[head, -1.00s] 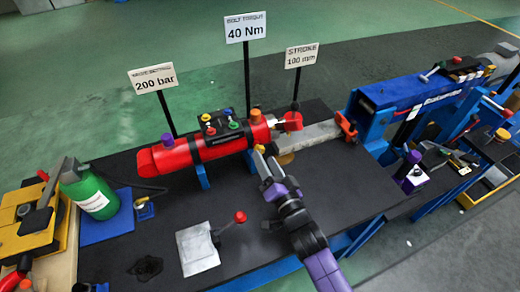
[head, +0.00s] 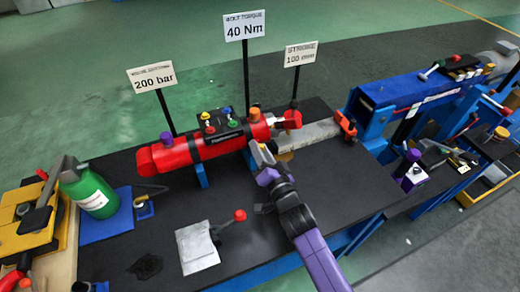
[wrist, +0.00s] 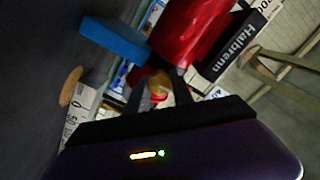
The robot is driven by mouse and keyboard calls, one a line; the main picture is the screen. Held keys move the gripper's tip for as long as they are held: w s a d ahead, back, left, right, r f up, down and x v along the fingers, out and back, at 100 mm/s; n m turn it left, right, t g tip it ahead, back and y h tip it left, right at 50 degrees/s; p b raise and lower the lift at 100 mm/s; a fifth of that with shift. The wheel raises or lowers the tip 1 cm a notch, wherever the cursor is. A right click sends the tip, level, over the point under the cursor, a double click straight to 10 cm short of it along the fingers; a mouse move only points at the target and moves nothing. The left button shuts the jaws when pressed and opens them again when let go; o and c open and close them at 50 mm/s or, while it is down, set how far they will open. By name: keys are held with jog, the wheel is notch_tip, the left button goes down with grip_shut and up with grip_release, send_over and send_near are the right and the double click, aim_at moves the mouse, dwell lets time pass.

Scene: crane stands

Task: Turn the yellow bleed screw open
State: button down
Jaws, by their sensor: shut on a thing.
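The red cylinder (head: 172,154) lies across the dark bench with black bands around it. The yellow bleed screw sits low on the near side, toward its right end. The screw's turn angle cannot be told.
Orange (head: 254,113) and purple (head: 166,138) caps stand on the cylinder. A red-knobbed lever (head: 239,215) and white cloth (head: 197,247) lie at the bench front. A green bottle (head: 93,194) stands left; sign posts rise behind. A blue frame (head: 400,95) stands right.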

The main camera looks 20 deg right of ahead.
jog(key=shift+n, duration=0.3)
jog(key=n, duration=1)
jog(key=shift+a, duration=0.1)
jog(key=n, duration=1)
jog(key=shift+a, duration=0.1)
jog(key=shift+f+n, duration=0.1)
jog(key=shift+n, duration=0.2)
jog(key=c, duration=1.1)
grip_release()
jog(key=shift+b, duration=0.3)
